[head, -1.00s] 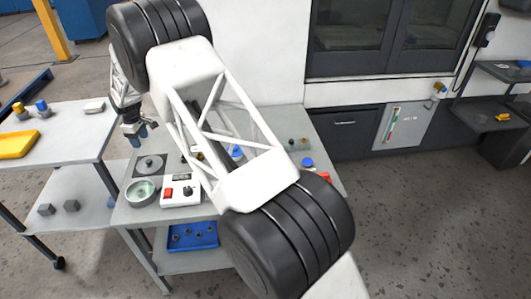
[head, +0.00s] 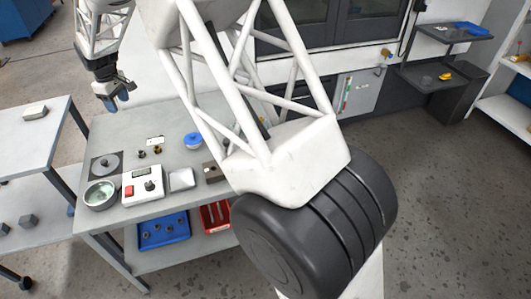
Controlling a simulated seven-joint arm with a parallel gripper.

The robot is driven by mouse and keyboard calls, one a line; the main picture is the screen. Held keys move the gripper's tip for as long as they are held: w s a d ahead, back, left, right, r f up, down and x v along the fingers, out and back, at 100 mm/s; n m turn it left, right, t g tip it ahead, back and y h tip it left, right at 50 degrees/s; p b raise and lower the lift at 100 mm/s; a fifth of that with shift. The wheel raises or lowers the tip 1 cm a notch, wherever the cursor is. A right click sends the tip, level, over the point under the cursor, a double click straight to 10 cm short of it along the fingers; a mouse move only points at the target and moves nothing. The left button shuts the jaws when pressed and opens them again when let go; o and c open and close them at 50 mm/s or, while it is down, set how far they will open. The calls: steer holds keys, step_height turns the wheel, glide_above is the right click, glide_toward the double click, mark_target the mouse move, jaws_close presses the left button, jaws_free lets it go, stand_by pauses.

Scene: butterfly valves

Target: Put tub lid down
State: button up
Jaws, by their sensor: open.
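The tub lid appears to be the grey disc with a small knob (head: 105,164), lying flat on a dark square at the left end of the grey table. The open round tub (head: 100,194), with a pale greenish inside, stands just in front of it. My gripper (head: 117,103) has blue fingertips and hangs above and behind the lid, clear of it. It is open, with nothing seen between the fingers.
A white box with a red button and dark knob (head: 142,184) stands right of the tub. A blue-topped round part (head: 193,141) and small brass-and-black parts (head: 149,151) lie farther back. Blue (head: 164,229) and red (head: 214,215) bins sit on the shelf below.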

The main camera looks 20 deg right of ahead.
steer(key=s+d+r+m, duration=0.2)
steer(key=s+d+r, duration=0.3)
steer(key=s+d, duration=0.3)
steer(key=s+d+r+m+t, duration=0.1)
steer(key=s+d+r+m, duration=0.1)
steer(key=s+d+r, duration=0.5)
steer(key=s+d+r+m, duration=0.2)
steer(key=s+d+r, duration=0.2)
steer(key=s+d, duration=0.5)
steer(key=s+d+f+m, duration=0.1)
steer(key=s+d, duration=0.3)
steer(key=s, duration=0.5)
steer(key=s+d+f+m, duration=0.1)
steer(key=s+d+m, duration=0.2)
steer(key=s, duration=0.7)
steer(key=s+d+f+m+t, duration=0.1)
steer(key=s+d+f, duration=0.1)
steer(key=s+d, duration=0.5)
steer(key=s, duration=0.2)
steer(key=shift+s+m, duration=0.4)
